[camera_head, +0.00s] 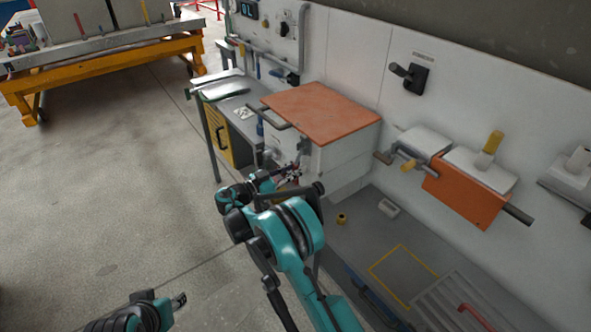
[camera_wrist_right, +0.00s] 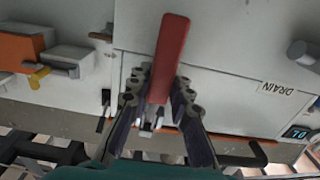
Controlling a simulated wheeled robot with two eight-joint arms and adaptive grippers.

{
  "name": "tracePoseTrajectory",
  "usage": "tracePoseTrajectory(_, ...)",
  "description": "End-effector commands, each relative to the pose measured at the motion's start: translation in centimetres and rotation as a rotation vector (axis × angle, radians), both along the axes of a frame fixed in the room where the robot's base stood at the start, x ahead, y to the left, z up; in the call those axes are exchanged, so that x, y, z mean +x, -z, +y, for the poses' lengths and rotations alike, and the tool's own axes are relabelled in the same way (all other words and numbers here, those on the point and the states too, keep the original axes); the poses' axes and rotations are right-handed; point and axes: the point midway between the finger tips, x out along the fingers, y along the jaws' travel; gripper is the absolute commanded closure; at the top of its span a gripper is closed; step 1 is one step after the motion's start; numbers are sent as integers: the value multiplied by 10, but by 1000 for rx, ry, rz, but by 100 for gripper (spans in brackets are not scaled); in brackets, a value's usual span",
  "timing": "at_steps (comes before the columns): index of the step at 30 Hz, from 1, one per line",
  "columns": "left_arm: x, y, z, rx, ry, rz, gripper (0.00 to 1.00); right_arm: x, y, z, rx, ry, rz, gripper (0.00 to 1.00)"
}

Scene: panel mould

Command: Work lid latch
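The white box (camera_head: 345,153) with its orange lid (camera_head: 320,112) stands against the wall in the head view; the lid lies flat and closed. A red latch lever (camera_wrist_right: 170,45) shows large in the right wrist view, in front of the white box face. My right gripper (camera_head: 291,172) is at the box's front. In the wrist view its dark fingertips (camera_wrist_right: 160,95) flank the lever's lower end, with no clear gap. My left gripper (camera_head: 180,299) is low in the head view, away from the box; its finger opening is too small to tell.
A DRAIN label (camera_wrist_right: 276,88) is on the white surface in the wrist view. A grey workbench (camera_head: 225,88) stands left of the box. An orange block (camera_head: 465,190) and wall handle (camera_head: 409,76) are at right.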

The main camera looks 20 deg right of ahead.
Motion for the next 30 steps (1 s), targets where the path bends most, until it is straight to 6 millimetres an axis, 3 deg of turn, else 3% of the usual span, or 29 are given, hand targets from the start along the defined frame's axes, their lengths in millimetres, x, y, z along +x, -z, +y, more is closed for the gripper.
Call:
tracePoseTrajectory(11, 0, -12, 0, 0, 0, 0, 60, -2, -5, 5, 66, 1, 24, 100)
tracePoseTrajectory(30, 0, -88, 0, 0, 0, 0, 60, -13, -35, 34, 576, 2, 209, 100)
